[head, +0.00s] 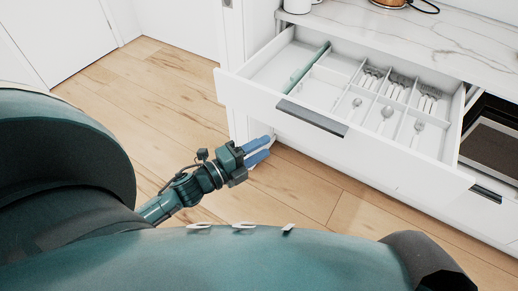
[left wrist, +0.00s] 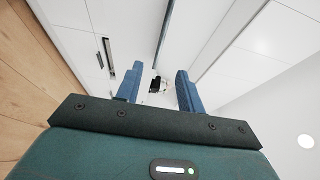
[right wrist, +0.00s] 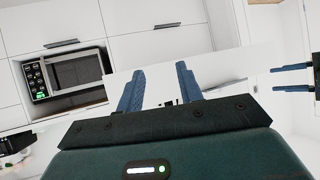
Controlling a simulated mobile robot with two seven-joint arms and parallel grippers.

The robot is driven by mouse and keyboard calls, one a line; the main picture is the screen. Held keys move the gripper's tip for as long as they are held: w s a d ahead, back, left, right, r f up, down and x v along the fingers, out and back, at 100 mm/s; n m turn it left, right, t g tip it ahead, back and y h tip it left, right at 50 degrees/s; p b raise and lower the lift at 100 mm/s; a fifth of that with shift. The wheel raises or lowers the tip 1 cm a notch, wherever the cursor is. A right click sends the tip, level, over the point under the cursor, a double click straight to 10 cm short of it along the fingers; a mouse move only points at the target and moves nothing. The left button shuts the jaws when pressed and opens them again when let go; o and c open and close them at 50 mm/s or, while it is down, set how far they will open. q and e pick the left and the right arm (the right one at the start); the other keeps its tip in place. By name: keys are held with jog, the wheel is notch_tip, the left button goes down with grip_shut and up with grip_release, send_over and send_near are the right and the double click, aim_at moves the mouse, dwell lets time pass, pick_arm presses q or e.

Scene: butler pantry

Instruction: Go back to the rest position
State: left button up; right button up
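My left gripper (head: 267,148) is over the wooden floor in the head view, in front of the drawer and below its left front corner. Its two blue fingers are apart with nothing between them, as the left wrist view (left wrist: 158,85) also shows. My right gripper (right wrist: 160,82) shows only in the right wrist view, with its blue fingers apart and empty. The left gripper's blue fingers also show at the right edge of that view (right wrist: 293,79). The right gripper is not visible in the head view.
A white drawer (head: 250,95) stands open with forks, spoons and a long green item (head: 307,68) in its compartments. Above it is a marble counter (head: 400,32). A microwave (right wrist: 68,73) shows in the right wrist view. The wooden floor (head: 150,80) at left is clear.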

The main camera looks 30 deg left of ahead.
dwell(0.5)
pick_arm(q)
jog(key=s+d+f+n+g+y+p, duration=0.1)
jog(key=s+d+f+n+g+y, duration=0.1)
jog(key=n, duration=0.8)
jog(key=s+d+f+n+g+y+p, duration=0.2)
jog(key=s+d+f+n+g, duration=0.1)
jog(key=s+d+n, duration=0.3)
jog(key=s+f+n, duration=0.1)
jog(key=s+n, duration=0.1)
jog(key=n, duration=0.1)
jog(key=shift+s+d+f+n+g, duration=0.2)
jog(key=shift+s+f+n+g, duration=0.2)
